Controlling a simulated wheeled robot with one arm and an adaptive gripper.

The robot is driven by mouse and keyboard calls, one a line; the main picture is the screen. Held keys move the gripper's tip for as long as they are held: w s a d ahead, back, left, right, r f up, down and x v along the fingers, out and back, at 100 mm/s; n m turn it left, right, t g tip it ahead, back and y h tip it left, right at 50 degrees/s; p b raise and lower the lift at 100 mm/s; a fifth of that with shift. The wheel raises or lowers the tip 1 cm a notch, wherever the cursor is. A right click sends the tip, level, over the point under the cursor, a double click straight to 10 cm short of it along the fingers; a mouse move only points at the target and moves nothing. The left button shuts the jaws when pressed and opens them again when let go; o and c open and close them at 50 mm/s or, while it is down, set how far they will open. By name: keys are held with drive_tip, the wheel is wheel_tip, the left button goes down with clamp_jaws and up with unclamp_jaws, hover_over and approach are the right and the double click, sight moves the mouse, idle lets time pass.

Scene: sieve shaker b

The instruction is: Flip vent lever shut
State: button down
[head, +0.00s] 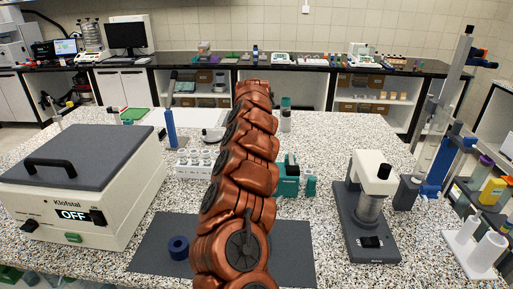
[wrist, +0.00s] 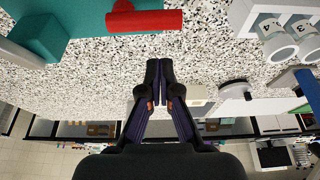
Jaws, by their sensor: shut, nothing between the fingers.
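I cannot clearly single out a vent lever. A red cylinder (wrist: 145,21) lies across the upper middle of the wrist view, beside a teal block (wrist: 42,45). A teal device (head: 288,180) stands right of my arm in the head view, partly hidden. My gripper (wrist: 158,62) is shut and empty over the speckled bench, with its tips just short of the red cylinder in the picture. I cannot tell the gap in depth. My arm hides the gripper in the head view. The Klofstal box (head: 127,190) reads OFF and has a black front knob (head: 30,226).
A white tube rack (head: 195,165) stands left of my arm. A dark mat (head: 155,235) holds a blue ring (head: 178,248). A cream-and-grey instrument (head: 372,168) and a tall stand (head: 432,130) are at right. Bare bench (head: 330,140) shows behind the instrument.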

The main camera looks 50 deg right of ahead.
drive_tip(key=shift+s+a+f+b, duration=0.35)
drive_tip(key=shift+a+f+b, duration=0.2)
drive_tip(key=shift+b, duration=0.65)
drive_tip(key=shift+s+a+f+b, duration=0.1)
drive_tip(key=shift+s+a+b, duration=0.15)
drive_tip(key=shift+b, duration=0.4)
drive_tip(key=shift+a, duration=0.15)
